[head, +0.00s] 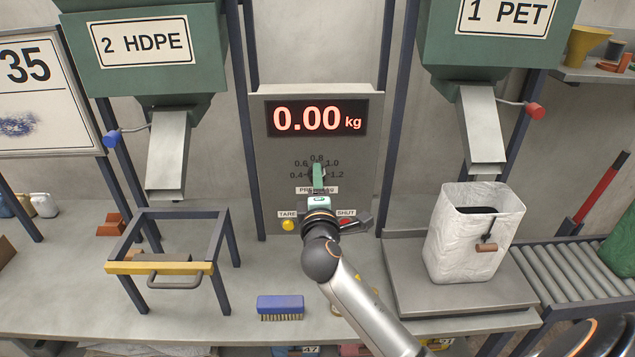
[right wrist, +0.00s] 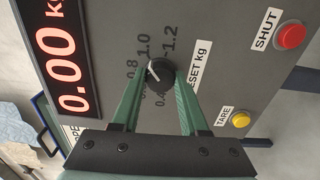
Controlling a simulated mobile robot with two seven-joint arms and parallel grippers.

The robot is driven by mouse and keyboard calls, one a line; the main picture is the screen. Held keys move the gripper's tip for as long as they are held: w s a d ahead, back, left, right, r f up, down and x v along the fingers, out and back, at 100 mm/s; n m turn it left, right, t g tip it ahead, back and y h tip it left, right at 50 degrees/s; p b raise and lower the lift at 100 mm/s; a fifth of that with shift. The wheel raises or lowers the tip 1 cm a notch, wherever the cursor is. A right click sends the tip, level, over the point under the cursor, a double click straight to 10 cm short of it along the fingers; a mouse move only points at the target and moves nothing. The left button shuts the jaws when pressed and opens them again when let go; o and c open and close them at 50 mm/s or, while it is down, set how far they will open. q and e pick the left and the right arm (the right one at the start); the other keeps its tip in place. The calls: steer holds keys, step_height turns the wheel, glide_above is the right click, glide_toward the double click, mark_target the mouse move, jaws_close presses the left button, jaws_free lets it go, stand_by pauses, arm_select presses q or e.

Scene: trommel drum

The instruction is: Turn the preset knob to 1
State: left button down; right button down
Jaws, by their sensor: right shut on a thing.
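The grey control panel (head: 357,190) has a red display reading 0.00 kg (head: 317,118). Its preset dial is marked from 0.4 to 1.2. The black preset knob (right wrist: 160,75) sits between the two green fingers of my right gripper (right wrist: 159,80), which is shut on it. The knob's white mark seems to point near 0.8, slightly to the 1.0 side. In the head view my right gripper (head: 318,178) covers most of the knob and the dial centre. My left gripper is not in view.
Below the knob are the yellow TARE button (head: 288,225) and the red SHUT button (right wrist: 290,36); in the head view my wrist partly covers the latter. A white bag (head: 462,245) stands on the platform at right. A blue brush (head: 280,304) and a yellow-fronted frame (head: 160,268) are at left.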

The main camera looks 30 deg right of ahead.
steer(key=shift+c, duration=2.1)
jaws_free()
